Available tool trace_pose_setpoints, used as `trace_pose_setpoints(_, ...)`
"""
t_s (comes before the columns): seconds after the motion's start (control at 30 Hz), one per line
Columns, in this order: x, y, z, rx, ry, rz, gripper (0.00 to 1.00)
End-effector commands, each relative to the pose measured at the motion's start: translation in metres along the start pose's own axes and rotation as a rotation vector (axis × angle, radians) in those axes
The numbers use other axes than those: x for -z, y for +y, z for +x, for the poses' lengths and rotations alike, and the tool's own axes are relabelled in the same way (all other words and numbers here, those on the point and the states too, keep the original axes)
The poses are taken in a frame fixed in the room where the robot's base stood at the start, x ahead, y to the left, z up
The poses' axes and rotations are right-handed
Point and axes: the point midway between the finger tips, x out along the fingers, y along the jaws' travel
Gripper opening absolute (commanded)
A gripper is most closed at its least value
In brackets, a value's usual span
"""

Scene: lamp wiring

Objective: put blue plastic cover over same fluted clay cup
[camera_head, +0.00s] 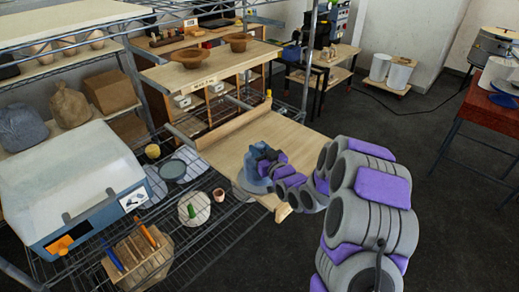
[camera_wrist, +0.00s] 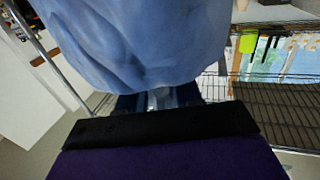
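The blue plastic cover (camera_head: 253,183) shows in the head view as a blue-grey shape at my gripper (camera_head: 264,160), over the light wooden board. In the wrist view the cover (camera_wrist: 150,45) is large and close, with folds in its surface, and fills the upper middle. The dark fingers of my gripper (camera_wrist: 160,100) reach it, with a pale blue-grey part of it between them; their tips are hidden behind it. A small clay cup (camera_head: 219,194) stands on the wire shelf, left of my gripper. It is too small to tell whether it is fluted.
The wooden board (camera_head: 275,140) is mostly bare. Two brown bowls (camera_head: 190,57) stand on the bench behind. A metal rack post rises behind the board.

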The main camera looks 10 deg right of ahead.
Motion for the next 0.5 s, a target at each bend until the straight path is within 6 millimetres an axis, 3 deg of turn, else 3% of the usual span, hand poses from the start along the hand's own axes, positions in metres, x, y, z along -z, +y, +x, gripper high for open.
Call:
trace_pose_setpoints(0.27, 0.0005, 0.0001, 0.0000, 0.000, 0.000, 0.000, 0.62)
trace_pose_setpoints(0.5, 0.0005, 0.0002, -0.0003, 0.000, 0.000, 0.000, 0.62)
